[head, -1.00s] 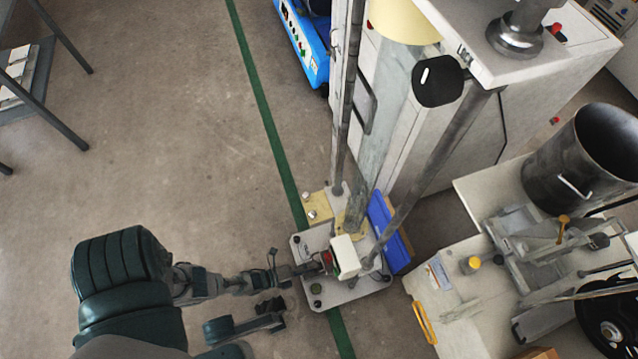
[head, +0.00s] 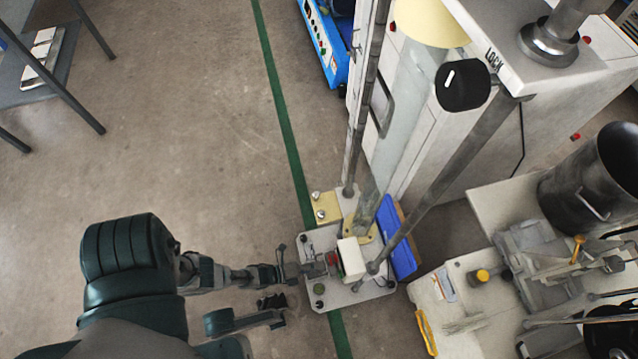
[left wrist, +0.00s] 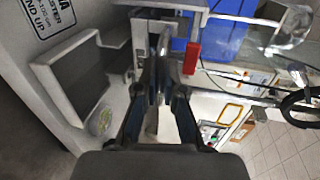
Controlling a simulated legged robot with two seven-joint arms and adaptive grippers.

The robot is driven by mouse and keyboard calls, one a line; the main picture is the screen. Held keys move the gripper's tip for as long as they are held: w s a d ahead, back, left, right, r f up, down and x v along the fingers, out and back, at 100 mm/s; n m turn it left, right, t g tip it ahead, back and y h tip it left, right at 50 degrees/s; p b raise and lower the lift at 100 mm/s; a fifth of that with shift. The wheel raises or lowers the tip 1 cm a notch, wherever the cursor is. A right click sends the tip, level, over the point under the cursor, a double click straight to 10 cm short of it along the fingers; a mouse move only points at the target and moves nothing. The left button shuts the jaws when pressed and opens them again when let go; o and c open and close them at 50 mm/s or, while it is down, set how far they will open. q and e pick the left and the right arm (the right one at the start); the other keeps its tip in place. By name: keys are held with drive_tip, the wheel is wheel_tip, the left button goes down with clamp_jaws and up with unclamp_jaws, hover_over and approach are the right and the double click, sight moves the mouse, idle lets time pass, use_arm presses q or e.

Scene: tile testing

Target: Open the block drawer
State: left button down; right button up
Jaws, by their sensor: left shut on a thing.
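In the head view my left gripper (head: 318,268) reaches in from the left to the base plate (head: 312,240) of the testing machine, beside a small white block (head: 352,258) with a red part (head: 333,258) on its near side. In the left wrist view my left gripper (left wrist: 160,82) is shut on a narrow grey metal piece (left wrist: 162,45), and the fingers hide much of it. I cannot tell whether this is the block drawer's handle, or whether the drawer is open. Dark prongs (head: 272,302) below my left arm may be my right gripper; their state is unclear.
Upright metal rods (head: 440,170) rise around the base plate, close to my left gripper. A bench (head: 430,290) with tools is at the right. Open floor (head: 190,130) with a green line lies at the left and back.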

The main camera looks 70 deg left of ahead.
use_arm(q)
drive_tip(key=d+f+v, duration=0.1)
drive_tip(key=f+v, duration=0.1)
drive_tip(key=v, duration=0.8)
drive_tip(key=shift+s+a+f, duration=0.15)
drive_tip(key=shift+s+a, duration=0.3)
drive_tip(key=shift+s, duration=0.2)
drive_tip(key=c, duration=1.3)
unclamp_jaws()
drive_tip(key=shift+o, duration=0.2)
drive_tip(key=d+v, duration=0.1)
drive_tip(key=v, duration=1)
drive_tip(key=shift+s+a, duration=0.4)
drive_tip(key=shift+a, duration=0.1)
